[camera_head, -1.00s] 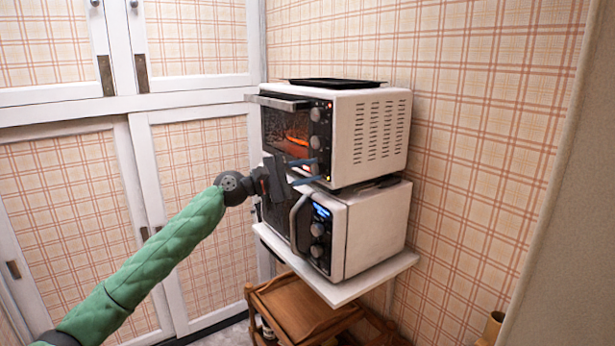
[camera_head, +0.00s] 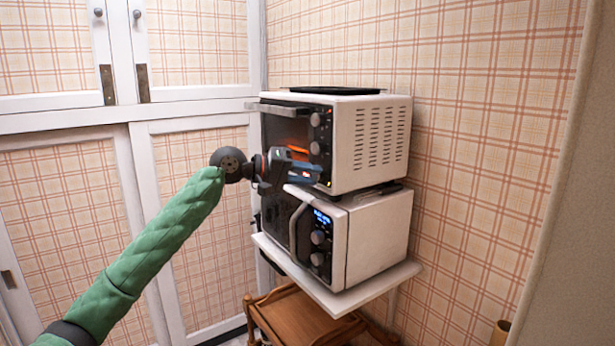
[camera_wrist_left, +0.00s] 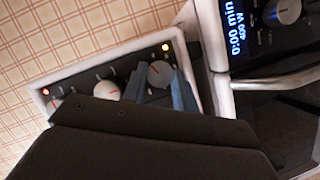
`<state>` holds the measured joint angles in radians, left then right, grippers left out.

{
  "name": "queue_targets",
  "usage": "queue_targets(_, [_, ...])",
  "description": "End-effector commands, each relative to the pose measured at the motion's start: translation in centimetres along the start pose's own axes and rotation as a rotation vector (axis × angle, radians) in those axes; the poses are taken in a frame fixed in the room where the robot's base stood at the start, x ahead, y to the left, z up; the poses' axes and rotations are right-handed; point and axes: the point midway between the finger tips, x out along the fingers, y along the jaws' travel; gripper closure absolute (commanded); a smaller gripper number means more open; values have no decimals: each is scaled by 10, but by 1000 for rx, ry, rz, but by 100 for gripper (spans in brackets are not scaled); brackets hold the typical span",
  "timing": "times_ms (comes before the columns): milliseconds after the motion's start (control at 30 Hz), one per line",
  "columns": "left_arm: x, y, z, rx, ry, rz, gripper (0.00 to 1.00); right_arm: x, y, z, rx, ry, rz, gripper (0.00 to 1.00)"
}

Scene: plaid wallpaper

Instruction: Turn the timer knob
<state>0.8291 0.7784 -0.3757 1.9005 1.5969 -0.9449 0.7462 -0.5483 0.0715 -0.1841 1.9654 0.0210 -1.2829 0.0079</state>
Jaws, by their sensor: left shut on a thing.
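The white toaster oven (camera_head: 375,145) has a column of round knobs on its dark front panel. The upper knob (camera_head: 316,119) and the middle knob (camera_head: 315,148) show in the head view. The lowest one, apparently the timer knob, is hidden there by my left gripper (camera_head: 308,171). In the left wrist view the timer knob (camera_wrist_left: 160,73) sits between the blue fingers of my left gripper (camera_wrist_left: 160,88), with a lit orange lamp near it. The gripper is shut on this knob. Its own dark body covers the lower part of that view. My right gripper is not in view.
A white microwave (camera_head: 370,240) with a lit blue display stands right under the oven, on a white shelf (camera_head: 345,298). A black tray (camera_head: 335,90) lies on the oven. A wooden cart (camera_head: 290,320) is below. White cupboards stand at left.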

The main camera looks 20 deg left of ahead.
Motion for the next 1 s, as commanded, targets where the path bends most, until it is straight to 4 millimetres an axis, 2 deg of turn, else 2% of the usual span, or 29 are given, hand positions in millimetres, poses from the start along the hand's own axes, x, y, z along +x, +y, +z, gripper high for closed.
queue_targets(200, [1, 0, 2, 170, -6, -74, 94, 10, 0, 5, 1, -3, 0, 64])
queue_targets(500, [2, 1, 3, 333, -6, -141, 94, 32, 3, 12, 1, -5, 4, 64])
queue_targets(1000, [2, -1, 4, 408, -8, -172, 94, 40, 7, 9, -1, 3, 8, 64])
